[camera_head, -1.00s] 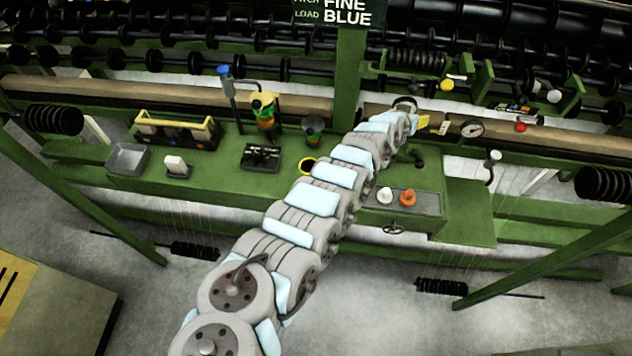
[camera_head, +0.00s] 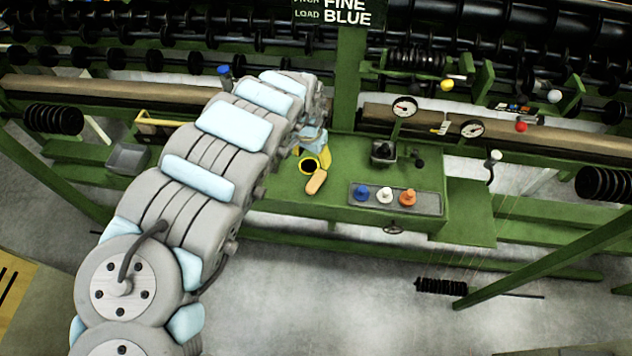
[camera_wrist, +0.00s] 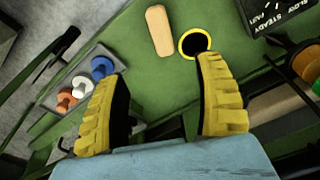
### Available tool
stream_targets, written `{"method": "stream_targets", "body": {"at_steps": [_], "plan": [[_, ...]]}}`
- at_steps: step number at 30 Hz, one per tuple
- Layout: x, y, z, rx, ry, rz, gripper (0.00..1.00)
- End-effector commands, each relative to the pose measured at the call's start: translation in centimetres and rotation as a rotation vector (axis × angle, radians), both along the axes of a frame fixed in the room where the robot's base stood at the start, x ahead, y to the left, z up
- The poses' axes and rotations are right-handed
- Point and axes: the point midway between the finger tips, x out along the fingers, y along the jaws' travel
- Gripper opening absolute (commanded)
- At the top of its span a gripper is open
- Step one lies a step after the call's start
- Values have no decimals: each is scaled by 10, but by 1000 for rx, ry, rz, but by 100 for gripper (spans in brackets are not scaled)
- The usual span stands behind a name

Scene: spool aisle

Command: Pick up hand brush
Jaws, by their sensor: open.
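The hand brush appears to be the tan, oblong, round-ended piece (camera_head: 316,182) lying on the green bench, just right of a yellow-rimmed hole (camera_head: 308,166); its bristles do not show. In the wrist view the brush (camera_wrist: 159,31) lies at the top centre, left of the hole (camera_wrist: 194,42). My gripper (camera_wrist: 160,70) is open and empty, its two yellow ridged fingers spread below the brush in the picture. The brush lies beyond the fingertips, not between them. In the head view my arm hides most of the gripper, close to the hole.
A grey tray (camera_head: 433,202) with blue, white and orange knobs sits right of the brush. Two dial gauges (camera_head: 404,107) and a small dark fixture (camera_head: 383,152) stand behind. A black lettered box (camera_wrist: 280,14) is near the hole. Green bench between brush and tray is clear.

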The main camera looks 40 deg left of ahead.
Motion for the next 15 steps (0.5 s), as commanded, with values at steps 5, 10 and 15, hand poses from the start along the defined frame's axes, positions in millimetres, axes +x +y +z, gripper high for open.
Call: {"method": "stream_targets", "body": {"at_steps": [5,10,15], "plan": [[1,0,-13,-3,2,2,70],[4,0,-31,-3,0,0,70],[5,1,-48,-4,2,2,70]]}}
